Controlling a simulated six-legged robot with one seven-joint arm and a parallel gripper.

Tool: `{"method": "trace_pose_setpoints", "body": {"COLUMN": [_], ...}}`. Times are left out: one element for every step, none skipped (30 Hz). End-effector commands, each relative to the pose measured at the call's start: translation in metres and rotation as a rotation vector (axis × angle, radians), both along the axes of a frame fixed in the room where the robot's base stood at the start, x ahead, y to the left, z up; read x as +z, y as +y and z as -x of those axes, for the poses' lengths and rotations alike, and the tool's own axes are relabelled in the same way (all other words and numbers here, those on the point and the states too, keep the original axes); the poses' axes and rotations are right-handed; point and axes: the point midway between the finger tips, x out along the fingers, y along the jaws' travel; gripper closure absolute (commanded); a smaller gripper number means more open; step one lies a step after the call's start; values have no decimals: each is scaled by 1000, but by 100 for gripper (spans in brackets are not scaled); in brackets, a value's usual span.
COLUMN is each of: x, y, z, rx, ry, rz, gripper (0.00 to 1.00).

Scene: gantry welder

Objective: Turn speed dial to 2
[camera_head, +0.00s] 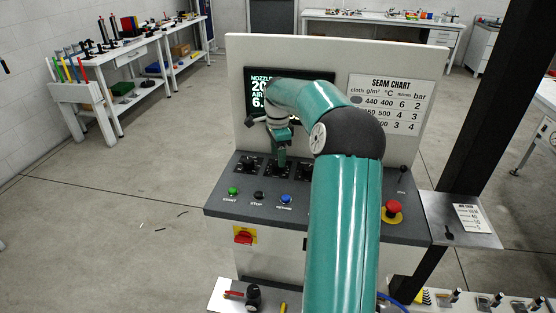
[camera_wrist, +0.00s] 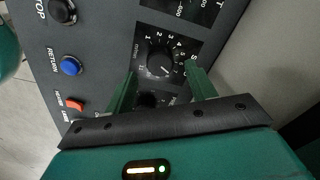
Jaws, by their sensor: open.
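The speed dial (camera_wrist: 160,64) is a black round knob on a black plate with white numbers around it and an "m/min" mark. A short white pointer line shows on its lower right side in the wrist view; the exact number it points to is hard to read. My gripper (camera_wrist: 161,70) is open, with one green finger on each side of the dial in that view. I cannot tell whether the fingers touch it. In the head view my gripper (camera_head: 281,160) hangs over the row of dials on the console and hides part of them.
Below the dials are green, black and blue (camera_head: 286,198) buttons. A red emergency stop (camera_head: 393,208) sits at the right, and a red switch (camera_head: 243,237) on the front. The display (camera_head: 262,92) and seam chart (camera_head: 390,103) stand behind. Another black knob (camera_wrist: 148,100) lies between my fingers' bases.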

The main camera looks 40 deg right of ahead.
Motion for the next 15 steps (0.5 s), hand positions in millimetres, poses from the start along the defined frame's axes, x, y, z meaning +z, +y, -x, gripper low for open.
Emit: {"method": "trace_pose_setpoints", "body": {"x": [-9,-12,-17,-19,-22,-24,-25,-26,-27,-27,-27,-27,-27,-27,-27], "y": [0,0,-1,-1,0,0,0,0,0,0,0,0,0,0,0], "z": [1,1,0,0,0,0,0,0,0,0,0,0,0,0,0], "rx": [0,-1,-1,-1,0,0,1,1,1,1,1,1,1,1,1], "ry": [2,2,1,1,2,1,1,1,0,0,0,0,0,0,0], "rz": [-2,-1,0,0,-1,-2,-1,0,0,0,0,0,0,0,0], "gripper": [44,44,44,44,44,44,44,44,44,44,44,44,44,44,44]}}
